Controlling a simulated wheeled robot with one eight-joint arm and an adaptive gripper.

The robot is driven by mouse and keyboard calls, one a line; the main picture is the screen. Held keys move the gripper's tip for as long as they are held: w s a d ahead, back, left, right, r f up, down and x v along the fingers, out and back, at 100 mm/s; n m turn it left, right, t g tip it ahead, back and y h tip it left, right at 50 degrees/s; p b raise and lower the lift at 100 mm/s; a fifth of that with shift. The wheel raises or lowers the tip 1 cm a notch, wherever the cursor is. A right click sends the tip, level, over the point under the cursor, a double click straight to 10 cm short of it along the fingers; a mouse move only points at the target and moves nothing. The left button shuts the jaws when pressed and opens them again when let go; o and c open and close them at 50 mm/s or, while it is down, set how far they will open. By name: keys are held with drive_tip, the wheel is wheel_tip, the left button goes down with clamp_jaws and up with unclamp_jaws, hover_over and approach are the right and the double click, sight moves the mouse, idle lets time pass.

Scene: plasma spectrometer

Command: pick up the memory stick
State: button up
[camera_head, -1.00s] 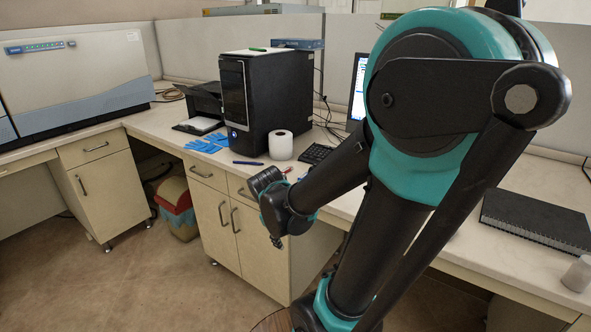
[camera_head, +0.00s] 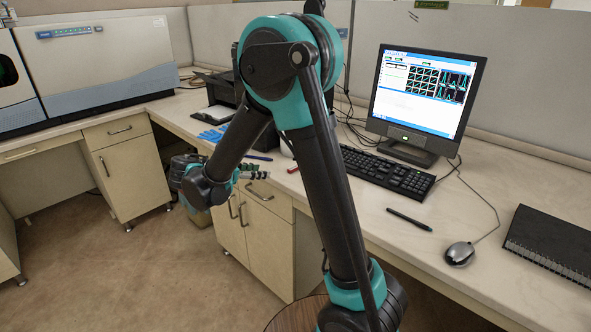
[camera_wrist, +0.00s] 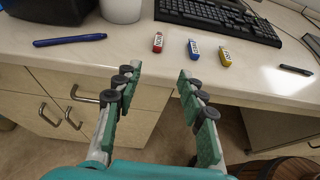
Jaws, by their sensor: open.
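Three small labelled sticks lie in a row on the counter in the wrist view: a red one (camera_wrist: 158,42), a blue one (camera_wrist: 193,49) and a yellow one (camera_wrist: 224,57). They look like memory sticks. The red one also shows in the head view (camera_head: 293,170); my arm hides the other two there. My gripper (camera_wrist: 157,74) is open and empty, its fingers pointing towards the counter's front edge, short of the sticks. The red and blue sticks lie beyond the gap between the fingertips, the yellow one further right. In the head view my gripper (camera_head: 262,174) is beside the counter front.
A keyboard (camera_wrist: 215,14) lies behind the sticks, with a blue pen (camera_wrist: 70,40) and white roll (camera_wrist: 121,9) to the left. A black pen (camera_head: 409,219), mouse (camera_head: 459,253), monitor (camera_head: 424,95) and black notebook (camera_head: 553,240) are further right. Drawers (camera_wrist: 78,90) stand below the counter.

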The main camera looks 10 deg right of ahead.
approach(287, 175)
drive_tip(key=w+d, duration=0.2)
drive_tip(key=d, duration=0.1)
drive_tip(key=shift+r+x, duration=0.15)
drive_tip(key=shift+x, duration=1.35)
drive_tip(key=shift+r+x, duration=0.2)
drive_tip(key=shift+x, duration=1.25)
drive_tip(key=shift+w, duration=0.2)
drive_tip(key=shift+c, duration=0.5)
drive_tip(key=c, duration=0.8)
